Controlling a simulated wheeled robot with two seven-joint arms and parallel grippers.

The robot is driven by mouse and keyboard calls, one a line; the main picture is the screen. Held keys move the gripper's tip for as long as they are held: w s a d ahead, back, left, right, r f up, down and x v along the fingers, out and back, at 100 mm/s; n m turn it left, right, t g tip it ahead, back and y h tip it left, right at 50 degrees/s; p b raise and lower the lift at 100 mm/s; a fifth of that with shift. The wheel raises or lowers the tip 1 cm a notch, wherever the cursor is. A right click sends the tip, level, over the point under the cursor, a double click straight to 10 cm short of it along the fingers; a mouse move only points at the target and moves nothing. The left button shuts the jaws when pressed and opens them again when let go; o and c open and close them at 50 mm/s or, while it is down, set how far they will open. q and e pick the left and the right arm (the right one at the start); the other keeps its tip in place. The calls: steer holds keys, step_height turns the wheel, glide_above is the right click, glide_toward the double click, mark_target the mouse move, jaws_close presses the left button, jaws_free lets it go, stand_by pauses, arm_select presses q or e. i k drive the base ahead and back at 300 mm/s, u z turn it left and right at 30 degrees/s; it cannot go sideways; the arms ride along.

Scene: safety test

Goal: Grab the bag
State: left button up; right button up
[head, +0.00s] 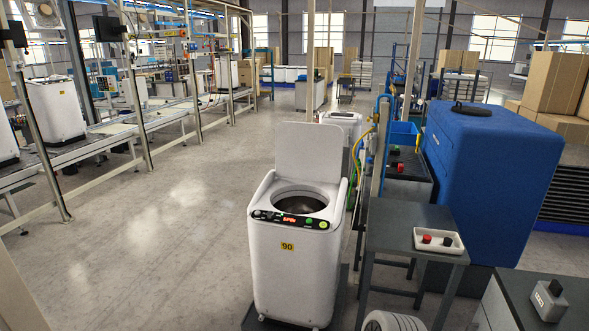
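I cannot make out a bag in the head view. A white top-loading washing machine (295,262) stands upright in the middle with its lid (308,151) raised. Its round drum opening (301,203) faces up, and the inside is dark, so I cannot tell what is in it. Neither of my grippers is in view.
A grey device (549,300) sits on a counter at the lower right. Conveyors (90,150) line the left. The floor (165,240) between is clear.

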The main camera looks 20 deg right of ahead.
mark_target(547, 297)
steer(key=z, duration=0.65)
steer(key=i, duration=1.7)
steer(key=z, duration=2.1)
steer(key=i, duration=0.85)
steer(key=z, duration=0.7)
